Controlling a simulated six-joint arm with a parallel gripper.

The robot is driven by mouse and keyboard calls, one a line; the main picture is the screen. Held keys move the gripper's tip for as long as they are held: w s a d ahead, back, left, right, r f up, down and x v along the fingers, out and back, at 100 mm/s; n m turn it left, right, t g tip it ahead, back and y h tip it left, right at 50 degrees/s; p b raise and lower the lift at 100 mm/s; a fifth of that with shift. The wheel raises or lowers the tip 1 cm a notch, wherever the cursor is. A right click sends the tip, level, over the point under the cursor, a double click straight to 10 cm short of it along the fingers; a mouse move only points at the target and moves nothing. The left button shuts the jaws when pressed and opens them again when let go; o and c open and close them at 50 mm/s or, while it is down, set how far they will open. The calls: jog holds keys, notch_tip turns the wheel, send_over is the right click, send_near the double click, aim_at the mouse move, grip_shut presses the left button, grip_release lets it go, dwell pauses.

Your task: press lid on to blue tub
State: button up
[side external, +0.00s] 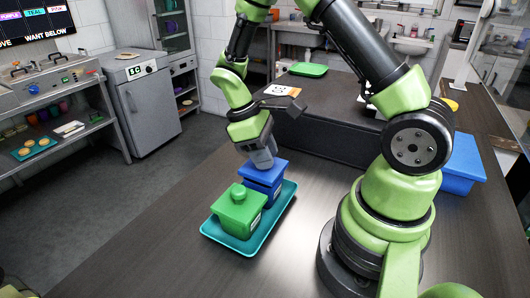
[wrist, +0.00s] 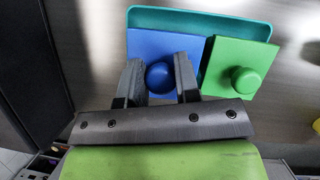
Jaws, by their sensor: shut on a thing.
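A blue tub (side external: 262,189) stands on a teal tray (side external: 214,234), with a blue lid (side external: 269,168) on its top. In the wrist view the blue lid (wrist: 178,45) has a round blue knob (wrist: 160,77) between the fingers. My gripper (side external: 264,160) points down from above and is shut on that knob; the wrist view also shows my gripper (wrist: 159,80). The lid looks level over the tub. I cannot tell whether it is fully seated.
A green tub (side external: 237,219) with a green lid and knob (wrist: 244,80) stands close beside the blue one on the same tray. A dark raised block (side external: 320,130) is behind. A blue bin (side external: 462,165) is at the right. The table in front and left of the tray is clear.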

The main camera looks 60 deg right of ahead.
jog(key=shift+f, duration=1.05)
dwell(1.7)
jog(key=o, duration=1)
jog(key=shift+c, duration=0.2)
jog(key=shift+v, duration=3.3)
jog(key=shift+r, duration=0.2)
